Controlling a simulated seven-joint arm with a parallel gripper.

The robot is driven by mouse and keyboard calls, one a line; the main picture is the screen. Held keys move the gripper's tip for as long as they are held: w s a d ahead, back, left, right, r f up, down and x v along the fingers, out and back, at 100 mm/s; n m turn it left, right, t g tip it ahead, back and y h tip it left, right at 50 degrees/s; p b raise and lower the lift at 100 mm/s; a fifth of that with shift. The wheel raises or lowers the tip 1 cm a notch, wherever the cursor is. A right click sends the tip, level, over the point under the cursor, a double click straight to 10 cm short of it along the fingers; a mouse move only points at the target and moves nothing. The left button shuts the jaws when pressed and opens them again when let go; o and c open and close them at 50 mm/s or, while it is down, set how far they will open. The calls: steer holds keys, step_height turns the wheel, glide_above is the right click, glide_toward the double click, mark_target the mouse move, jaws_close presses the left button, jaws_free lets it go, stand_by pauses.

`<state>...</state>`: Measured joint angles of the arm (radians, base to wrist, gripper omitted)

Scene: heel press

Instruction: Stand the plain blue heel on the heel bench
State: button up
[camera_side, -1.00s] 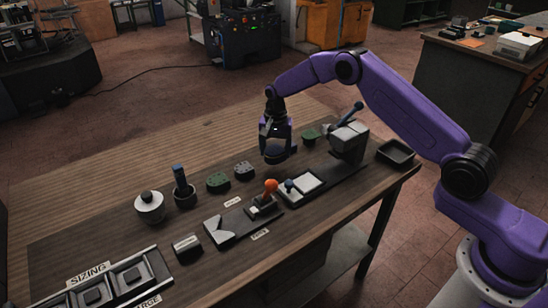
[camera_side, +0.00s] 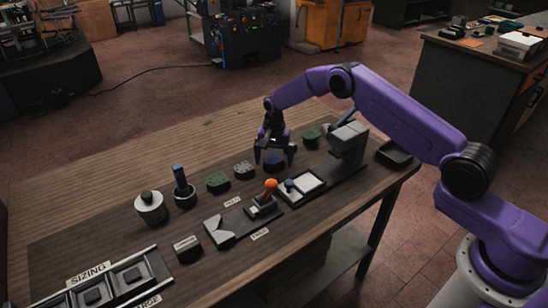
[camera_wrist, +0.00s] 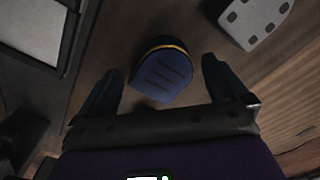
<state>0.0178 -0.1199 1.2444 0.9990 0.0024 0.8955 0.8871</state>
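The blue heel (camera_wrist: 160,73) lies on the dark bench top, with dark grooves on its face and a thin gold band along one edge. In the side view it (camera_side: 277,161) is partly hidden by my gripper (camera_side: 273,158). My gripper (camera_wrist: 162,92) is open above the heel, its fingers apart on either side with gaps showing. A pale square pad (camera_side: 305,182) on a dark base is in front of the gripper; it shows at upper left in the wrist view (camera_wrist: 35,25). I cannot tell which fixture is the heel bench.
A grey dotted heel (camera_wrist: 255,18) is near the right finger. A grey press block (camera_side: 348,140) and a black tray (camera_side: 396,153) are right.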

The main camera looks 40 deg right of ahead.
step_height(320, 180, up, 12)
steer(key=s+a+r+n, duration=0.5)
steer(key=s, duration=0.6)
steer(key=s+a+r+n, duration=0.5)
steer(key=s+r, duration=0.1)
steer(key=s, duration=0.4)
steer(key=s+d+n, duration=0.3)
steer(key=s+n, duration=0.1)
steer(key=s, duration=0.5)
steer(key=s+d+n, duration=0.3)
steer(key=s, duration=0.6)
steer(key=s+d+n, duration=0.3)
steer(key=s+n, duration=0.1)
steer(key=s, duration=0.5)
steer(key=shift+d+f+n, duration=0.15)
steer(key=shift+d+n, duration=0.15)
steer(key=shift+d, duration=0.05)
